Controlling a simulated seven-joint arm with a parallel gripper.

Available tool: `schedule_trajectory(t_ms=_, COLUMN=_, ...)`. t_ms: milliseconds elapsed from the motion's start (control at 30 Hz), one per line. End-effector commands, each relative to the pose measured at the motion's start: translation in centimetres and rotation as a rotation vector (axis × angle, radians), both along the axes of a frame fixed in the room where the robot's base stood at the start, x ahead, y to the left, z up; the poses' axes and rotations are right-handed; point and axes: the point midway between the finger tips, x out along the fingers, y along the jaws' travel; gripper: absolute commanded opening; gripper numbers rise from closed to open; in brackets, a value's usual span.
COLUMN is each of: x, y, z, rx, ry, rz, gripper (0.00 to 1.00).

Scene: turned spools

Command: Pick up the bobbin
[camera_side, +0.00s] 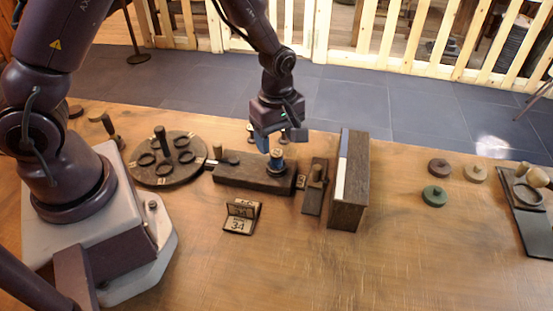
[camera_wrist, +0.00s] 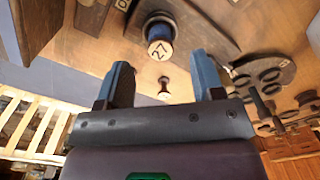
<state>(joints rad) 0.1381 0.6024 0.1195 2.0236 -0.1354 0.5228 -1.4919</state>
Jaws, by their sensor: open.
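The bobbin (camera_side: 277,159) stands upright on a long dark wooden block (camera_side: 240,183) in the side view. It has a pale wooden top, a blue band below it and a dark round flange at its foot. In the wrist view the bobbin (camera_wrist: 160,36) shows its pale end marked 27, beyond my fingertips. My gripper (camera_side: 279,140) points down just above the bobbin, and its blue fingers are open. In the wrist view my gripper (camera_wrist: 162,72) has nothing between its fingers. Whether a finger touches the bobbin is hard to tell.
A dark upright box (camera_side: 349,185) and a small stand with a peg (camera_side: 315,187) are close on the right. A round dark plate with rings (camera_side: 150,178) is at left. A number card (camera_side: 240,217) stands in front. Loose discs (camera_side: 435,195) lie right; the front table is clear.

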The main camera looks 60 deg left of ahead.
Motion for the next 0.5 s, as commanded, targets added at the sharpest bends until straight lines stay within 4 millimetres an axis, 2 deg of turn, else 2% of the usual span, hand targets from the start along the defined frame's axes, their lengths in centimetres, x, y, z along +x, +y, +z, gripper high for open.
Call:
schedule_trajectory(t_ms=300, x=0.0, y=0.3, z=-4.3, rx=0.000, ry=0.004, rz=0.000, gripper=0.61)
schedule_trajectory(t_ms=500, x=0.0, y=0.3, z=-5.2, rx=0.000, ry=0.000, rz=0.002, gripper=0.61)
